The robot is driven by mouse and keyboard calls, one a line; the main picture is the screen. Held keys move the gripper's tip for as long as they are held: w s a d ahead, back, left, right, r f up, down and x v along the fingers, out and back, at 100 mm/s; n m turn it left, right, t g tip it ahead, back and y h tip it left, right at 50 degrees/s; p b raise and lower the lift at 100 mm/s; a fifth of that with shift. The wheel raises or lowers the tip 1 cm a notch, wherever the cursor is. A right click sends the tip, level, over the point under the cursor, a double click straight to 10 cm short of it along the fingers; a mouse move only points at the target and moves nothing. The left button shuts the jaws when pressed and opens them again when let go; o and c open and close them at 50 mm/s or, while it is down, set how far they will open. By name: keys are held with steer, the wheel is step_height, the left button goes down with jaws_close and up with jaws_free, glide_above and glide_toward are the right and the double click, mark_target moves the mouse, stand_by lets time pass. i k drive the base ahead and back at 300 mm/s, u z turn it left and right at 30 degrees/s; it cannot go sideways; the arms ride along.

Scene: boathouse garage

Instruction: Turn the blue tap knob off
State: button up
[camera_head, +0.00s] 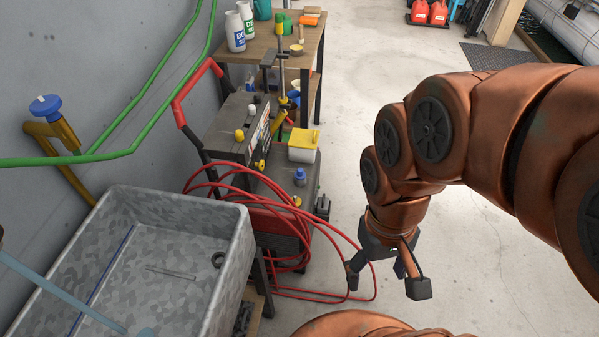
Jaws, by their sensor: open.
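The blue tap knob (45,106) is at the upper left, on top of a bent brass-coloured tap (60,140) by the grey wall. The tap stands behind the metal sink (165,265). My gripper (385,290) is at the lower middle right, over the floor, with its fingers apart and nothing between them. It points downward and is well to the right of the knob, apart from it. The cart and the sink lie between them. From here I cannot tell whether the tap is on or off.
Green pipes (150,95) run along the wall near the knob. A cart (285,185) with a red handle, a coiled red hose (285,235) and a white box with a yellow lid (303,145) stands mid-view. A wooden bench (268,45) is behind. The concrete floor on the right is mostly clear.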

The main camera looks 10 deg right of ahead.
mark_target(47, 106)
steer(key=u, duration=2.05)
steer(key=k, duration=1.3)
steer(key=z, duration=0.35)
steer(key=i, duration=1.75)
steer(key=u, duration=0.7)
